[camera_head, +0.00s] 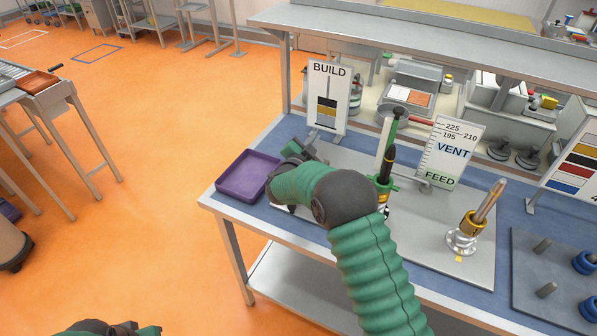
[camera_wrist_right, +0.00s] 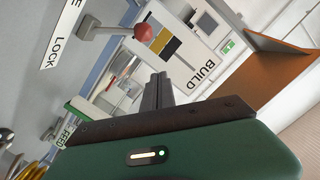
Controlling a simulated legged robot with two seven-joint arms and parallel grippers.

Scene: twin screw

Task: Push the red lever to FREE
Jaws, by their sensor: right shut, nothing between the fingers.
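The red ball knob (camera_wrist_right: 144,32) of the lever shows in the wrist view, on a short grey arm (camera_wrist_right: 106,31) above a grey panel. A white LOCK label (camera_wrist_right: 63,42) lies left of it, and a second label at the top edge shows only the letter E. My right gripper (camera_wrist_right: 158,88) is shut and empty, below the knob in the picture and apart from it. In the head view my right gripper (camera_head: 304,150) is over the bench beside the purple tray; the lever is hidden there. My left gripper's fingers are out of view.
The purple tray (camera_head: 245,178) sits at the bench's left corner. A BUILD card (camera_head: 328,97) and a VENT/FEED card (camera_head: 450,152) stand upright. A brass-collared fixture (camera_head: 470,226) and a board with pegs (camera_head: 545,258) are to the right.

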